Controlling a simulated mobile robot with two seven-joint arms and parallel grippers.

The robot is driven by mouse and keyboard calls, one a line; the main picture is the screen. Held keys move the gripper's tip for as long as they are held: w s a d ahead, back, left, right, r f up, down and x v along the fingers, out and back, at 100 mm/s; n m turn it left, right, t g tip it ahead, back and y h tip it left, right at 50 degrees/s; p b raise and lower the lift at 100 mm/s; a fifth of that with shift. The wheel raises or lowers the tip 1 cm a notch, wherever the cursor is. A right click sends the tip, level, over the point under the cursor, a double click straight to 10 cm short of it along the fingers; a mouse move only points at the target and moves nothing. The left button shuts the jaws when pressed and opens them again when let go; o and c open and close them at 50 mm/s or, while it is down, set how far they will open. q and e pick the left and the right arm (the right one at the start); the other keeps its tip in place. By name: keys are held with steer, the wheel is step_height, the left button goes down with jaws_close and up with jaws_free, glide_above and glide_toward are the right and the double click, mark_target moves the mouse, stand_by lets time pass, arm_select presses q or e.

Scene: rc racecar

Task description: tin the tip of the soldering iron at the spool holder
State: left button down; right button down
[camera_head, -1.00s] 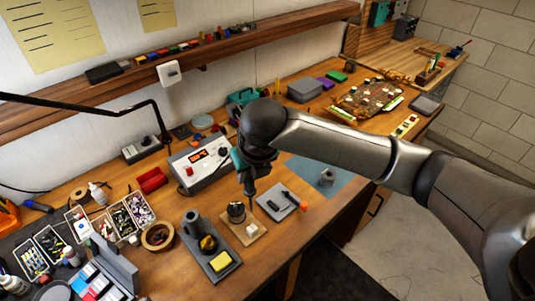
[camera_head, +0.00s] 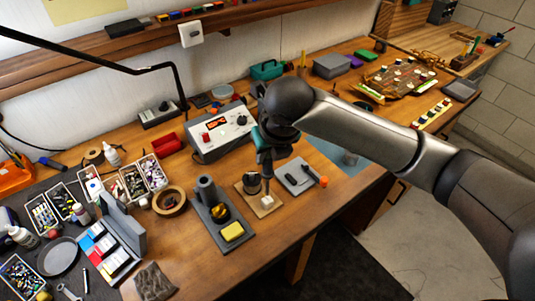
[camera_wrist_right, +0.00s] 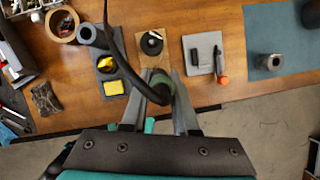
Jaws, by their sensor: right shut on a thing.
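My right gripper (camera_head: 264,152) is shut on the dark soldering iron (camera_head: 267,172), which points down over the spool holder. In the right wrist view, the iron's dark handle (camera_wrist_right: 161,88) sits between the fingers, with its cable curving to the upper left. The spool holder (camera_head: 270,210) is a small tan board with a dark spool (camera_head: 252,184) and a small white block (camera_head: 267,200). The iron's lower end is close to the white block; I cannot tell whether they touch. The spool also shows in the right wrist view (camera_wrist_right: 151,43). My left gripper is not in view.
The grey iron stand (camera_head: 224,243) with a yellow sponge (camera_head: 232,231) is left of the holder. A grey plate (camera_head: 294,178) with a tool is on the right. The soldering station (camera_head: 222,135) stands behind. The bench's front edge is close.

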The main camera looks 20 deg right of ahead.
steer(key=shift+r, duration=0.1)
steer(key=shift+f, duration=0.55)
stand_by(0.5)
steer(key=shift+p, duration=0.8)
steer(key=shift+f, duration=0.6)
stand_by(1.7)
steer(key=shift+p, duration=0.7)
stand_by(3.0)
